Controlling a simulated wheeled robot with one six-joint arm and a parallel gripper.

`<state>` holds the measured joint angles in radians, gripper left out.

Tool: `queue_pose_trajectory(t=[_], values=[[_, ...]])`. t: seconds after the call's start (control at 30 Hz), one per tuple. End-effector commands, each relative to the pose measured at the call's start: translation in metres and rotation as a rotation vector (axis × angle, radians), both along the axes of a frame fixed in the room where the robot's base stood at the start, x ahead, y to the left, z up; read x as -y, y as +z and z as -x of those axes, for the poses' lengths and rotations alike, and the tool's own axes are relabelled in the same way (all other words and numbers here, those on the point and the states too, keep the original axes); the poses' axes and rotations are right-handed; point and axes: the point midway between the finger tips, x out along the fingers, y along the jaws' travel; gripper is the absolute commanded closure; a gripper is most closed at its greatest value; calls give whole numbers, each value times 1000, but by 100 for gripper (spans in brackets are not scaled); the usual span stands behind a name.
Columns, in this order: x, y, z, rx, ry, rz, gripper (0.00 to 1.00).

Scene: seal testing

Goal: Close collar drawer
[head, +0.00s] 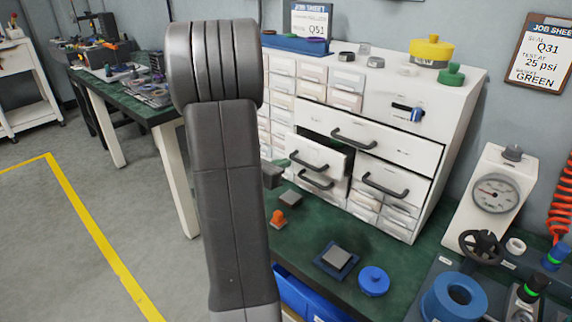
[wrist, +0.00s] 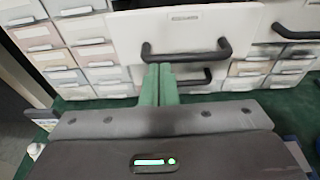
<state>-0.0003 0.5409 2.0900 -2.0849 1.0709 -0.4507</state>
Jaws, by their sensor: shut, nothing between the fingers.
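A white drawer (head: 322,152) in the lower left of the cabinet's large drawers stands part way out, its dark inside showing above the front. I take it as the collar drawer; its label is too small to read. In the wrist view the drawer front (wrist: 200,22) fills the upper middle, with a black bar handle (wrist: 186,55). My gripper (wrist: 160,70) has its green fingers together and empty. Their tips overlap the left part of the handle in the picture; I cannot tell whether they touch. In the head view my arm hides most of the gripper.
The white cabinet (head: 400,150) has other closed drawers and several small bins (head: 312,72). On the green bench (head: 318,222) lie an orange part (head: 278,217), a blue square block (head: 336,260) and a blue round cap (head: 374,281). A pressure gauge (head: 495,194) stands to the right.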

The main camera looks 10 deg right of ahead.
Motion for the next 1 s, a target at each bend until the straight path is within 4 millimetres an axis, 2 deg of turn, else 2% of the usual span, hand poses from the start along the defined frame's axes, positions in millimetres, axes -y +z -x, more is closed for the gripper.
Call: queue_pose_trajectory(t=[0.2, 0.63, 0.9, 1.0], values=[[13, -4, -10, 1, -1, 0, 100], [17, -5, -13, 1, -1, -1, 100], [49, -7, -38, 3, -4, 0, 100], [54, -4, -42, 3, -1, -1, 100]])
